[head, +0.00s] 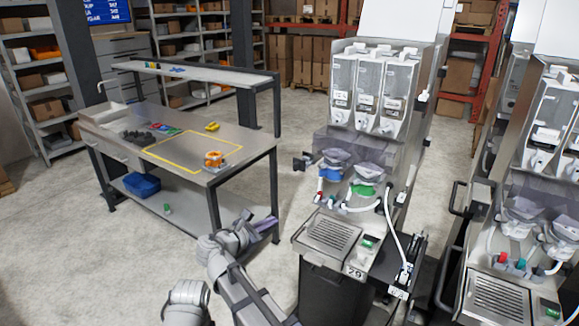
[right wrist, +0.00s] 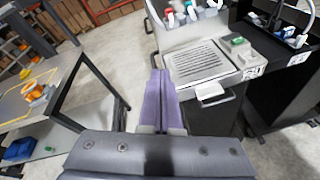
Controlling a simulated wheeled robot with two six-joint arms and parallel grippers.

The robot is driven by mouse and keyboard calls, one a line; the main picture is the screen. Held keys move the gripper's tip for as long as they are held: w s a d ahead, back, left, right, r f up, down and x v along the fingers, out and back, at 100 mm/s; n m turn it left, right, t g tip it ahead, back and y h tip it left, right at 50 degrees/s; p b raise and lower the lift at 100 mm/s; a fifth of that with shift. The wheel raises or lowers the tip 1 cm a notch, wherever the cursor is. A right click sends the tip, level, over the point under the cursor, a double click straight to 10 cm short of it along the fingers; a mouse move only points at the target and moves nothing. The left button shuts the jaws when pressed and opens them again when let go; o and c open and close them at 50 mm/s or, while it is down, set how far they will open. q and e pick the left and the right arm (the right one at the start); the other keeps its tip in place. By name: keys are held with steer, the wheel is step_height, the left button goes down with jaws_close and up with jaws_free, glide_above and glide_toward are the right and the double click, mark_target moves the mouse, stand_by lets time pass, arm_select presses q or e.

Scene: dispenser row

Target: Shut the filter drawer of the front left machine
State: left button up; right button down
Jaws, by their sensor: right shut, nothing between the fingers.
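The left machine (head: 345,205), labelled 29, stands in the middle of the head view, with a slotted drip tray (head: 330,233) at its front. The tray shows in the right wrist view (right wrist: 200,62), with a pale handle-like tab (right wrist: 213,97) below its front edge. A dark unit (head: 405,258) sticks out at the machine's right side; I cannot tell which part is the filter drawer or how far out it is. My right gripper (head: 273,223) is shut and empty, left of the drip tray and apart from it. Its purple fingers (right wrist: 160,92) show in the right wrist view. My left gripper is not visible.
A second machine (head: 500,297) stands at the right. A steel workbench (head: 130,112) with a yellow-marked area is at the left, a blue bin (head: 142,185) on its lower shelf. Bare floor (head: 285,185) lies between bench and machine.

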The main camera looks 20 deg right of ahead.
mark_target(295, 168)
steer(key=w+r+n+t+h, duration=0.25)
steer(key=w+r+n, duration=0.2)
steer(key=r, duration=0.35)
steer(key=shift+n, duration=0.35)
steer(key=x, duration=1.3)
steer(key=shift+w+f+p, duration=0.35)
steer(key=shift+p, duration=0.05)
steer(key=x, duration=0.6)
steer(key=shift+w+d, duration=0.2)
steer(key=shift+s, duration=0.1)
steer(key=shift+s+a, duration=0.15)
steer(key=shift+a, duration=0.05)
steer(key=v, duration=1.4)
steer(key=shift+r+y, duration=0.1)
steer(key=shift+y, duration=0.15)
